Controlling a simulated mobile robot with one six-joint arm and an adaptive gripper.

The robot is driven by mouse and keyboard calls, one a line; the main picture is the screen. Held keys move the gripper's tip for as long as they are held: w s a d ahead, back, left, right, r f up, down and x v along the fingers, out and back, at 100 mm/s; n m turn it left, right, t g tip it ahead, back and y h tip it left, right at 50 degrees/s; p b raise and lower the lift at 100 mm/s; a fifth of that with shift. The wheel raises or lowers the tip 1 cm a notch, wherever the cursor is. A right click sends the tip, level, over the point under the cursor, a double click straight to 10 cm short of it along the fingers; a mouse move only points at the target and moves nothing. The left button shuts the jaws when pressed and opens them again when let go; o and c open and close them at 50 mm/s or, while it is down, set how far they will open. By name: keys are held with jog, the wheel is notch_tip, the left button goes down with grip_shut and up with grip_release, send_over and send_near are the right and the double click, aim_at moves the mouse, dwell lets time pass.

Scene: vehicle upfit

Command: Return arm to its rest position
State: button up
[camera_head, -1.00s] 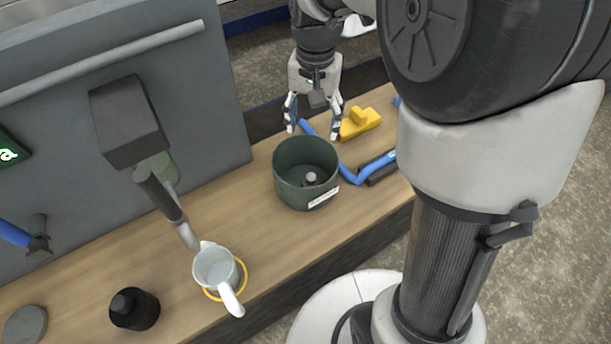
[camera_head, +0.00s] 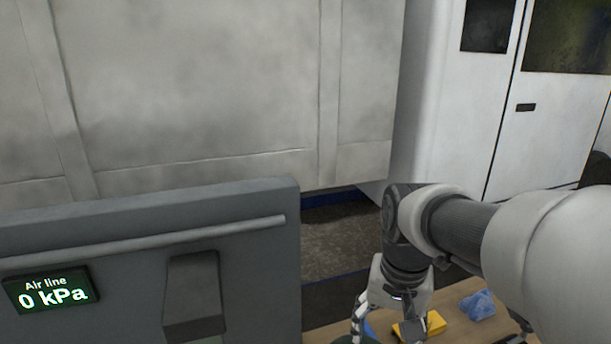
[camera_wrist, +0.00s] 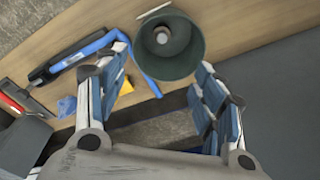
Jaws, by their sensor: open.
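My gripper (camera_wrist: 160,105) is open and empty in the wrist view, its two fingers spread wide. A dark green round bin (camera_wrist: 172,65) stands on the wooden bench beyond the fingertips, with a small light-topped object (camera_wrist: 163,36) inside it. In the head view my gripper (camera_head: 385,335) hangs pointing down at the bottom edge, its fingertips cut off or close to the frame's edge. My arm reaches in from the right.
A grey panel (camera_head: 130,250) with an air line display (camera_head: 50,291) reading 0 kPa stands left. A yellow block (camera_head: 420,326) and a blue crumpled item (camera_head: 478,304) lie on the bench. A blue-handled tool (camera_wrist: 85,50) lies beside the bin. A white vehicle (camera_head: 450,100) stands behind.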

jog(key=s+n+t, duration=0.3)
jog(key=s+n, duration=0.1)
jog(key=s, duration=1.2)
jog(key=shift+r+t, duration=0.3)
